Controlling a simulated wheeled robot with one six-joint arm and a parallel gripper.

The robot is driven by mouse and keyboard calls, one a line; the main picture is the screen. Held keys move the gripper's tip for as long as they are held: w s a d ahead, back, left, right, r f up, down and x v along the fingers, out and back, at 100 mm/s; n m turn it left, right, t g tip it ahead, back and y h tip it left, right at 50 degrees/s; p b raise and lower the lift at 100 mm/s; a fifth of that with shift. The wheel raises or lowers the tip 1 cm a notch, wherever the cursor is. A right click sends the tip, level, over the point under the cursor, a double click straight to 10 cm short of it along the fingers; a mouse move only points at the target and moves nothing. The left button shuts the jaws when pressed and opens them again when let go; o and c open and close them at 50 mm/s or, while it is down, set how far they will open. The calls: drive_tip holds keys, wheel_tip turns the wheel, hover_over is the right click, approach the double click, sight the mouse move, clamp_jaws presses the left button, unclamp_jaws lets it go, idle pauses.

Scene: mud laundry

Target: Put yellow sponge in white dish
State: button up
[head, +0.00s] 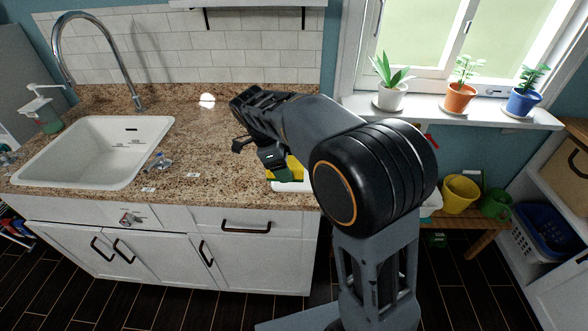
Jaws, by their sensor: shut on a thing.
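The yellow sponge (297,168) shows in the head view as a yellow patch near the counter's front right edge, partly hidden behind my arm. A green patch lies beside it; I cannot tell whether it is part of the sponge. My gripper (272,158) is just above and left of the yellow patch, shut on the sponge, with its fingertips mostly hidden. The white dish (287,186) shows as a white edge directly below the sponge. My arm hides much of it, and I cannot tell whether the sponge touches it.
A white sink (95,150) with a tall faucet (100,55) is set into the granite counter (215,165) at left. A small blue-and-clear item (160,161) lies by the sink's right edge. Potted plants line the windowsill (440,111). The counter's middle is mostly clear.

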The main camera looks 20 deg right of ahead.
drive_tip(key=w+d+f, duration=0.1)
drive_tip(key=w+f, duration=0.1)
drive_tip(key=w+d+f+p, duration=0.1)
drive_tip(key=w+d+f, duration=0.1)
drive_tip(key=w+f, duration=0.1)
drive_tip(key=w+d+f, duration=0.1)
drive_tip(key=w+f, duration=0.1)
drive_tip(key=shift+w+d+f+p, duration=0.2)
drive_tip(key=shift+d+p, duration=0.1)
drive_tip(key=shift+d, duration=0.1)
drive_tip(key=shift+d+f, duration=0.1)
drive_tip(key=shift+f, duration=1.55)
drive_tip(key=o, duration=0.5)
drive_tip(key=shift+f, duration=0.15)
drive_tip(key=shift+o, duration=0.9)
